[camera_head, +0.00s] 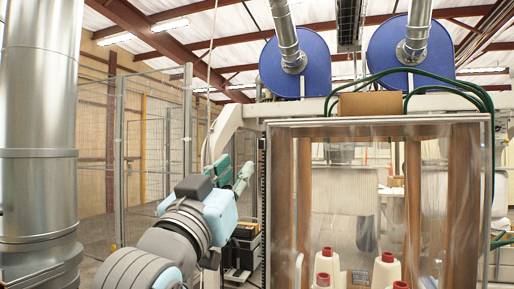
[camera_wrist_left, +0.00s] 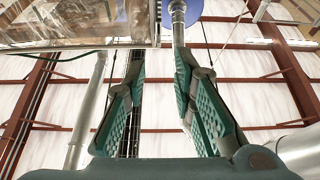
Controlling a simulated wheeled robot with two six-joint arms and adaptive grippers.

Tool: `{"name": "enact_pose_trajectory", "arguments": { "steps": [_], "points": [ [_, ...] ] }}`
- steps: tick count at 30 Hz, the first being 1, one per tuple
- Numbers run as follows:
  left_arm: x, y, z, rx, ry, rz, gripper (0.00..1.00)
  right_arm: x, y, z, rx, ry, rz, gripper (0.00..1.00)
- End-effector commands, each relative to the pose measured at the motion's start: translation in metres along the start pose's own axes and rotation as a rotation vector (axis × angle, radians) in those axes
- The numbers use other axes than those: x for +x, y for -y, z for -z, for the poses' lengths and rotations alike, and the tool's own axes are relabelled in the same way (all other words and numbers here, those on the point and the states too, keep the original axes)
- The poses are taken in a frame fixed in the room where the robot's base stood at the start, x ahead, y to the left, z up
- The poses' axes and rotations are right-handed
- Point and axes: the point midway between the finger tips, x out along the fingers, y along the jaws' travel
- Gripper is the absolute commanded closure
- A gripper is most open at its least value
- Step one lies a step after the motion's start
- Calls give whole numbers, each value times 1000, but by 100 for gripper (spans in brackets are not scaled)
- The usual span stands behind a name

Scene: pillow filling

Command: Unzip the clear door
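The clear door (camera_head: 345,215) is a large transparent panel on the front of the machine, at the right of the head view. Wooden-looking posts and white cones show through it. My left gripper (camera_head: 231,172) is raised just left of the door's frame, apart from it in the picture. In the left wrist view the teal fingers of my left gripper (camera_wrist_left: 160,62) point up and stand apart, with nothing held between them. A clear panel with a metal edge (camera_wrist_left: 85,42) crosses the top left there. I cannot make out a zipper pull. My right gripper is not in view.
A dark toothed vertical strip (camera_head: 262,200) runs beside the door's left edge. A thick metal duct (camera_head: 38,150) stands at the far left. Wire fencing (camera_head: 150,140) lies behind my arm. Blue drums (camera_head: 295,66) and green hoses (camera_head: 410,72) sit above the machine.

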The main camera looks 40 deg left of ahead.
Motion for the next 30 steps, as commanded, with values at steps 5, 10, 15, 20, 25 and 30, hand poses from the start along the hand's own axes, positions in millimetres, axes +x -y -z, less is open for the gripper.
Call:
{"name": "enact_pose_trajectory", "arguments": {
  "steps": [5,10,15,20,25,30],
  "points": [
    [50,-1,10,7,12,-3,76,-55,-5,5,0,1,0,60],
    [96,-1,4,0,6,-5,76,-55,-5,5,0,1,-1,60],
    [122,-2,3,1,2,-5,76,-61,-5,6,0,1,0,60],
    [130,-2,2,2,2,-6,76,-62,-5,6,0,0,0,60],
    [130,-2,1,2,1,-6,76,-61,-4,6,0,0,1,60],
    [130,-2,1,2,1,-5,97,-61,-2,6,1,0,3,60]
  ]
}}
